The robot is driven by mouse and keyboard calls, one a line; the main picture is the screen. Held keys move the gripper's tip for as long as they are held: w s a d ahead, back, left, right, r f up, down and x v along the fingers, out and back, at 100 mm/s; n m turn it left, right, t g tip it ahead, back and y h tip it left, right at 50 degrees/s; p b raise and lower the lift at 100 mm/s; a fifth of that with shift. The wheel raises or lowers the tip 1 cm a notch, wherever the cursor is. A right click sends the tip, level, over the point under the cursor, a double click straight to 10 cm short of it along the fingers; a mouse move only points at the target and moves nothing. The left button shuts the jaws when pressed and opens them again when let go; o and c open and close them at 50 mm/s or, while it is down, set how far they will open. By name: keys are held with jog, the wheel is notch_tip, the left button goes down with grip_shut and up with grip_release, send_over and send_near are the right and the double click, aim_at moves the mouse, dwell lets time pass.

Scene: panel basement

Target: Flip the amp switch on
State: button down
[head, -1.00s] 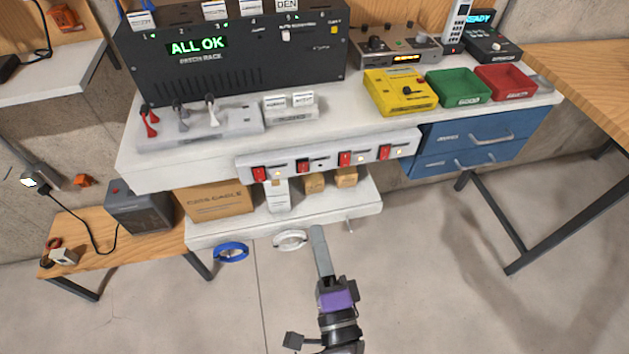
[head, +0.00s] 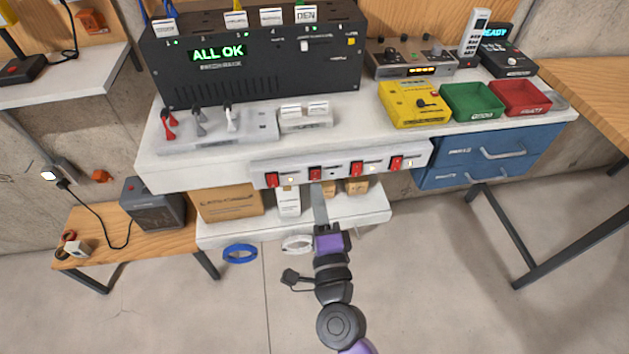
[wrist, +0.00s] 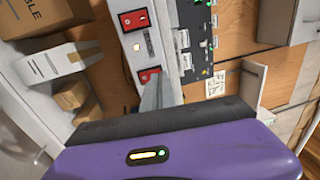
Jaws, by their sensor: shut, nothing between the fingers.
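A white switch strip (head: 342,165) with several red rocker switches runs along the front of the bench. The second red switch from the left (head: 315,174) has a dark indicator beside it; the others have lit indicators. No amp label is readable. My gripper (head: 318,187) is shut and empty, its fingertips just below or against this second switch; I cannot tell if they touch. In the wrist view the closed fingers (wrist: 158,94) cover part of a red switch (wrist: 147,76), and another red switch (wrist: 134,19) shows clear above it.
A shelf (head: 235,231) below the strip holds a cardboard box (head: 230,203) and smaller boxes. A black patch rack (head: 260,70), toggle levers and a yellow box (head: 410,104) stand on the bench. The floor in front is open.

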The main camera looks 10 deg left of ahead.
aim_at(312, 172)
jog(key=shift+x, duration=1.6)
jog(key=shift+r, duration=0.1)
jog(key=shift+w+r+p, duration=0.2)
jog(key=shift+r+p, duration=0.1)
jog(key=shift+p, duration=0.95)
jog(key=shift+f, duration=0.3)
